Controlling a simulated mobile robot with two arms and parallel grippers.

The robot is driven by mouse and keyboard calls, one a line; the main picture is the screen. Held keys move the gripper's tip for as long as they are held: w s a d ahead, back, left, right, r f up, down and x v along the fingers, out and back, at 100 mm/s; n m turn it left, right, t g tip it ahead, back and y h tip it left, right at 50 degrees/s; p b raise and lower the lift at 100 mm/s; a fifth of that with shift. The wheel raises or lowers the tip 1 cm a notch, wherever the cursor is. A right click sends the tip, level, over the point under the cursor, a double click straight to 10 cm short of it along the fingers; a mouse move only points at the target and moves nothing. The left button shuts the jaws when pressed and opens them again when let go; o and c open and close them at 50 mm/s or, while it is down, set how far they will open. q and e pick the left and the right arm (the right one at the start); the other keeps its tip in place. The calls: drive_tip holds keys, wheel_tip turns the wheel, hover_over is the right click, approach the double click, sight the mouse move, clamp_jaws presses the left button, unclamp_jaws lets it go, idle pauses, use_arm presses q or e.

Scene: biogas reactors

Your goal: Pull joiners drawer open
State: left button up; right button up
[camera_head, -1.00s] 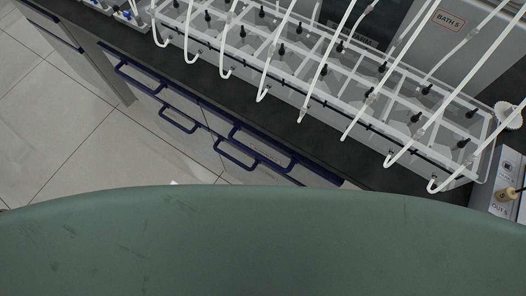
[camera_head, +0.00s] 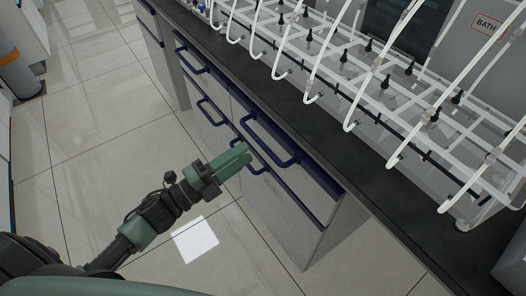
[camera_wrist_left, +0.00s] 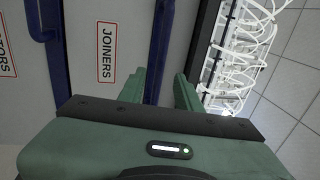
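In the head view this looks like the upper right drawer's handle (camera_head: 268,140). My left gripper (camera_head: 243,155) is in front of this drawer column. In the left wrist view its green fingers (camera_wrist_left: 160,88) are apart, and the handle appears in the gap between them. I cannot tell whether they touch it. The drawer looks closed. My right gripper is not in view.
A lower drawer with its own blue handle (camera_wrist_left: 45,20) and a label ending in "TORS" (camera_wrist_left: 4,58) is close by. The dark countertop (camera_head: 345,145) above carries a clear bath with white tubes.

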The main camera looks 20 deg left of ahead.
sight(260, 141)
use_arm(q)
drive_tip(key=x, duration=0.6)
drive_tip(key=shift+w+d, duration=0.1)
drive_tip(key=shift+w, duration=0.1)
drive_tip(key=shift+c, duration=0.3)
clamp_jaws()
idle(0.9)
